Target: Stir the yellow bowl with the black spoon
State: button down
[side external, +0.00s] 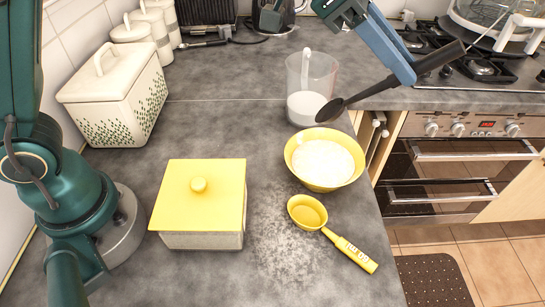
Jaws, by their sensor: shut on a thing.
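The yellow bowl (298,150) sits on the grey counter near its right edge, with a white substance inside. The black spoon (371,89) is held in the air above and to the right of the bowl, tilted, with its scoop (330,109) at the lower left over the bowl's far rim side and its handle rising to the right. My gripper (408,78) is shut on the spoon's handle. The spoon appears apart from the bowl. The far side of the grip is hidden.
A clear jug (312,72) with white contents stands just behind the bowl. A yellow measuring scoop (345,248) lies in front of it, beside spilled powder. A yellow-lidded box (202,190) stands left. A stove (482,68) is at the right. Bare counter lies left of the bowl.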

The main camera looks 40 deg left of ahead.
jog(key=shift+w+d+f, duration=0.1)
jog(key=shift+d+f, duration=0.05)
jog(key=shift+w+d+f, duration=0.6)
jog(key=shift+d+f, duration=1.65)
jog(key=shift+d, duration=0.2)
jog(key=shift+s+a+f, duration=0.2)
jog(key=shift+a+f, duration=0.65)
jog(key=shift+f, duration=0.2)
jog(key=shift+s+a+f, duration=0.25)
jog(key=shift+a+f, duration=0.65)
jog(key=shift+f, duration=0.15)
jog(key=shift+s+a+f, duration=0.2)
jog(key=shift+a+f, duration=0.65)
jog(key=shift+f, duration=0.2)
jog(key=shift+f, duration=0.75)
jog(key=shift+r, duration=0.2)
jog(key=shift+d, duration=0.1)
